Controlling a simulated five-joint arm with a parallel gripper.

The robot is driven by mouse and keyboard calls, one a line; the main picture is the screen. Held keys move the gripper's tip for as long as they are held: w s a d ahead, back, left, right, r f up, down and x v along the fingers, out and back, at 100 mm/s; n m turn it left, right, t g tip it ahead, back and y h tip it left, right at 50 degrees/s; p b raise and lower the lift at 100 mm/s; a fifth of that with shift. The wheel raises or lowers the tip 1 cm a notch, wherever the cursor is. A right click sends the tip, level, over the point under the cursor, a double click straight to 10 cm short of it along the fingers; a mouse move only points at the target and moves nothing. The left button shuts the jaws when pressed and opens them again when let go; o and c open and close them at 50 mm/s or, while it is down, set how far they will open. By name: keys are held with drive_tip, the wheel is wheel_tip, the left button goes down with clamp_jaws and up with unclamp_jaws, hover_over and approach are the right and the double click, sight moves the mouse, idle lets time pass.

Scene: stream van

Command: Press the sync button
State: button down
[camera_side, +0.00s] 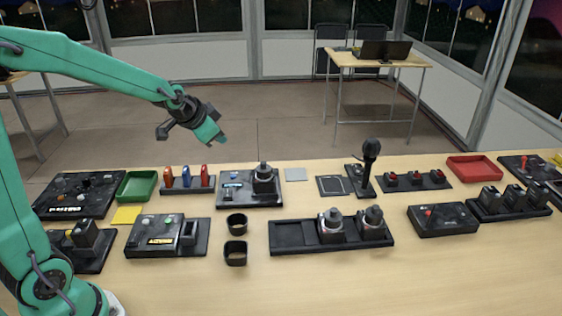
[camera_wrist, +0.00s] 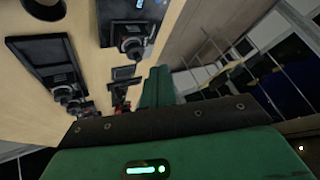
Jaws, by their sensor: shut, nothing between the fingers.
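No label reading sync can be made out, so I cannot tell which button is the sync button. A black box with small round buttons (camera_side: 157,231) and a yellow label stands at the front left of the table. A black box with a red control (camera_side: 440,218) stands at the front right. A black panel with several knobs (camera_side: 76,192) is at the far left. My gripper (camera_side: 221,141) is shut and empty, raised above the back of the table and apart from everything. Its green fingers also show in the wrist view (camera_wrist: 157,85).
A long table (camera_side: 330,282) bears many devices. Near the middle are two black cups (camera_side: 236,254), a tray with two lens-like items (camera_side: 290,237) and an upright microphone (camera_side: 370,150). A green tray (camera_side: 137,186) and a red tray (camera_side: 474,168) lie farther back. The front edge is clear.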

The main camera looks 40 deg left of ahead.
drive_tip(key=m+t+y, duration=0.1)
drive_tip(key=m, duration=0.1)
hover_over(233, 177)
wheel_tip(233, 177, down, 8)
drive_tip(key=shift+s+r, duration=0.2)
drive_tip(key=shift+s, duration=0.1)
drive_tip(key=shift+a, duration=0.1)
drive_tip(key=shift+f, duration=0.1)
drive_tip(key=shift+f, duration=4.25)
drive_tip(key=shift+f, duration=0.2)
drive_tip(key=shift+a+f, duration=0.1)
drive_tip(key=shift+f, duration=0.15)
drive_tip(key=shift+f, duration=0.45)
drive_tip(key=shift+r, duration=0.9)
